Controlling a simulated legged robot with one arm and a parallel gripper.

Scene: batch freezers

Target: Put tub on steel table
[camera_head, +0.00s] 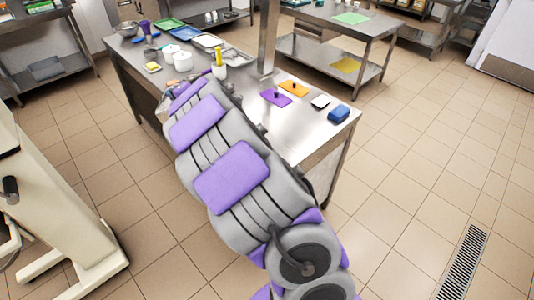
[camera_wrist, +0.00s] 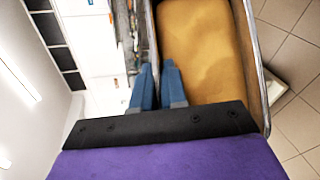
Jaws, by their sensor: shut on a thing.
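The tub (camera_wrist: 248,35) shows in the wrist view as a rectangular container with a thin grey rim and a tan-yellow filling. My gripper (camera_wrist: 159,72) has two blue fingers close together, shut on the tub's left wall. In the head view my own arm hides the gripper and most or all of the tub. The steel table (camera_head: 310,128) stands in the middle of the head view, with my arm reaching along its near left side. I cannot tell there whether the tub touches the table.
Another steel table (camera_head: 345,22) stands behind. A beige machine (camera_head: 55,195) stands left.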

